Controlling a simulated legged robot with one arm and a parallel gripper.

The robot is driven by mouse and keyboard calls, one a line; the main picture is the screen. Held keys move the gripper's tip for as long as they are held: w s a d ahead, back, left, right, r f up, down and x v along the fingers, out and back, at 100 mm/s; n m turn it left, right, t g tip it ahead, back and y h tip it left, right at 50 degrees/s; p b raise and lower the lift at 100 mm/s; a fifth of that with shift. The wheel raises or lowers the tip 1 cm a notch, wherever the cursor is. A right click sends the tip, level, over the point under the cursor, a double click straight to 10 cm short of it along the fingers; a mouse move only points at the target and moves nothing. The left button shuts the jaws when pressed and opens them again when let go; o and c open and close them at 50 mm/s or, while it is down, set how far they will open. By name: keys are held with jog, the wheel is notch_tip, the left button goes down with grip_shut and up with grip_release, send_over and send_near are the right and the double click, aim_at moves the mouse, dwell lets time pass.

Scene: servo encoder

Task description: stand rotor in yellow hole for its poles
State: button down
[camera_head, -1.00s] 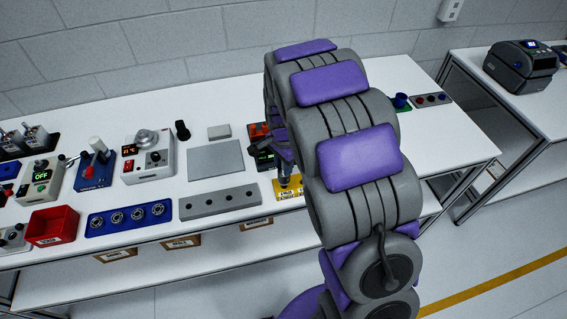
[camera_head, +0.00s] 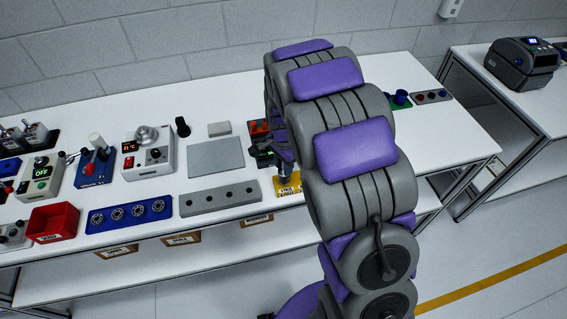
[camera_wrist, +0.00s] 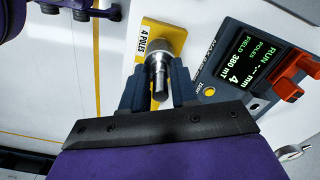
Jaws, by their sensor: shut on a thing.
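My gripper (camera_wrist: 158,85) is shut on the rotor (camera_wrist: 160,72), a silver metal cylinder with a thin shaft that points toward the wrist camera. A dark blue finger stands on each side of it. The rotor's far end is over the yellow plate (camera_wrist: 148,75), which is labelled "4 POLES". The plate's hole is hidden behind the rotor, and I cannot tell whether the rotor is in it or above it. In the head view the yellow plate (camera_head: 290,190) lies at the bench's front edge, with my gripper (camera_head: 284,168) over it, partly hidden by my arm.
A meter (camera_wrist: 240,65) beside the plate reads "RUN", "4" poles and "380 mT"; it has a red part (camera_wrist: 290,80). A grey bar with holes (camera_head: 220,198), a blue tray of rings (camera_head: 130,214) and a grey pad (camera_head: 215,158) lie left of the gripper.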

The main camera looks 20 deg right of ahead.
jog(key=shift+f, duration=0.15)
jog(key=shift+f, duration=0.4)
jog(key=shift+f, duration=0.2)
jog(key=shift+c, duration=2.4)
grip_release()
jog(key=shift+r+p, duration=1.45)
jog(key=shift+r, duration=1.75)
